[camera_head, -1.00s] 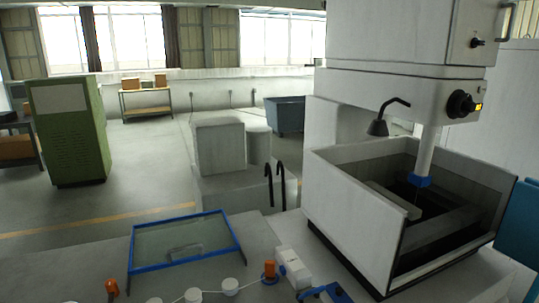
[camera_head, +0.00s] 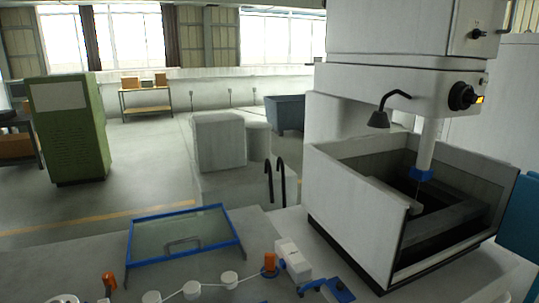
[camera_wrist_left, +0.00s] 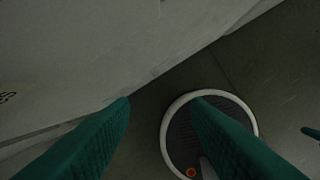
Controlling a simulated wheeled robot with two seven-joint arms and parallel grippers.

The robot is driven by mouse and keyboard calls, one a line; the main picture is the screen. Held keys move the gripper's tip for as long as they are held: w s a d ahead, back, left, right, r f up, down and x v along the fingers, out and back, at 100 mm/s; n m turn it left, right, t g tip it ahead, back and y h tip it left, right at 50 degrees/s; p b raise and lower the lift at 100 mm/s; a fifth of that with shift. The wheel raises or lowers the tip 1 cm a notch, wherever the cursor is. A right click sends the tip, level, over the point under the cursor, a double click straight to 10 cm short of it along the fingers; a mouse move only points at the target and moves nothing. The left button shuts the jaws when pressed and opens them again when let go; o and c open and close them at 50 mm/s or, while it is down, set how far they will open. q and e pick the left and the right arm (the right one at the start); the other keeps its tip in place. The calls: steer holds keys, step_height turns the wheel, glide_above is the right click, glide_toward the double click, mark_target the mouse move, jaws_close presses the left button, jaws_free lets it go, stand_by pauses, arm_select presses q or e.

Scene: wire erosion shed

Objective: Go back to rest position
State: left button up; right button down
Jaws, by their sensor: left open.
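Neither of my grippers shows in the camera_head view. In the left wrist view my left gripper (camera_wrist_left: 160,105) shows as two teal fingers set wide apart, with nothing between their tips. It points down over the dark floor (camera_wrist_left: 160,150), beside a pale grey wall or panel (camera_wrist_left: 90,50). A small teal tip at the right edge of that view may belong to my right gripper, but too little of it shows to be sure.
In the head view, the grey bench holds a blue-framed glass panel (camera_head: 185,240), white round pieces (camera_head: 191,290) and orange parts. The white erosion machine (camera_head: 350,210) stands right. A green cabinet (camera_head: 68,130) stands left, with open floor (camera_head: 155,170) between it and the grey blocks (camera_head: 219,140).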

arm_select(q)
steer(key=s+a+f+b, duration=0.1)
steer(key=s+f+b, duration=0.1)
steer(key=s+f, duration=0.4)
steer(key=s+a+f+g+b, duration=0.1)
steer(key=s+f, duration=0.5)
steer(key=f, duration=1)
steer(key=s+a+f+b, duration=0.1)
steer(key=s+f+b, duration=0.2)
steer(key=s+f, duration=0.4)
step_height(320, 180, down, 4)
steer(key=shift+a+f+g, duration=0.15)
steer(key=shift+g, duration=0.25)
